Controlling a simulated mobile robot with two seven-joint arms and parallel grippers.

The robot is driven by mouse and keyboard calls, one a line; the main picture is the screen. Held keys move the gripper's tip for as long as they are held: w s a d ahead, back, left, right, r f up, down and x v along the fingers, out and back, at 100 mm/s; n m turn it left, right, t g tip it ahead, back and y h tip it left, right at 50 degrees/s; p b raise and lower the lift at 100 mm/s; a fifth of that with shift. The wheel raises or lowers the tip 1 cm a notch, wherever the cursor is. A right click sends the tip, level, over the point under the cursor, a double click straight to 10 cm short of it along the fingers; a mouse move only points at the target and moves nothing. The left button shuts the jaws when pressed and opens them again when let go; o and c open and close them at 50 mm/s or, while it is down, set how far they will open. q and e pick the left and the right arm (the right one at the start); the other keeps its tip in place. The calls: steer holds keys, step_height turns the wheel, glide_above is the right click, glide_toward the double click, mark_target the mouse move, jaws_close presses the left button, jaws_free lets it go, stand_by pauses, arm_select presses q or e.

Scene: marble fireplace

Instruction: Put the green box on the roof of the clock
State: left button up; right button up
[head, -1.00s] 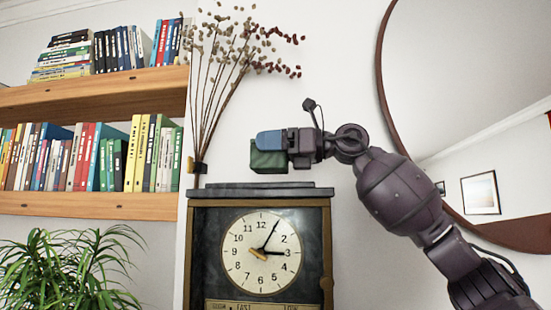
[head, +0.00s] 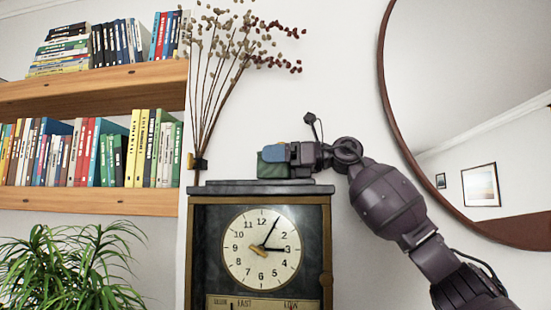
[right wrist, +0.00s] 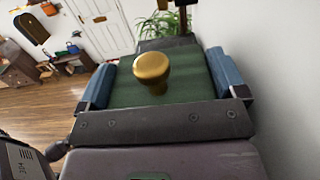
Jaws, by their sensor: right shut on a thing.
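The green box (head: 270,170) is held in my right gripper (head: 274,159) over the roof (head: 235,188) of the clock (head: 190,250). Its underside is at or just above the roof; I cannot tell whether it touches. In the right wrist view the green box (right wrist: 180,92) sits between the two blue fingers, which are shut on it, with a brass knob (right wrist: 152,70) on its near face. The clock stands upright with a round white dial (head: 261,249). My left gripper is not in view.
Dried stems (head: 212,110) stand just behind the left end of the clock roof. Wooden shelves with books (head: 90,203) are at the left, above a green plant (head: 75,270). A large round mirror (head: 455,80) hangs at the right, behind my arm.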

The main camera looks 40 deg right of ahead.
steer(key=shift+f, duration=0.15)
steer(key=o, duration=0.8)
steer(key=shift+r, duration=0.2)
steer(key=b+v, duration=0.4)
steer(key=v, duration=0.6)
steer(key=shift+s+d+f, duration=0.15)
steer(key=shift+s+d, duration=0.05)
steer(key=shift+d, duration=0.05)
steer(key=shift+s+d, duration=0.35)
steer(key=shift+s, duration=0.2)
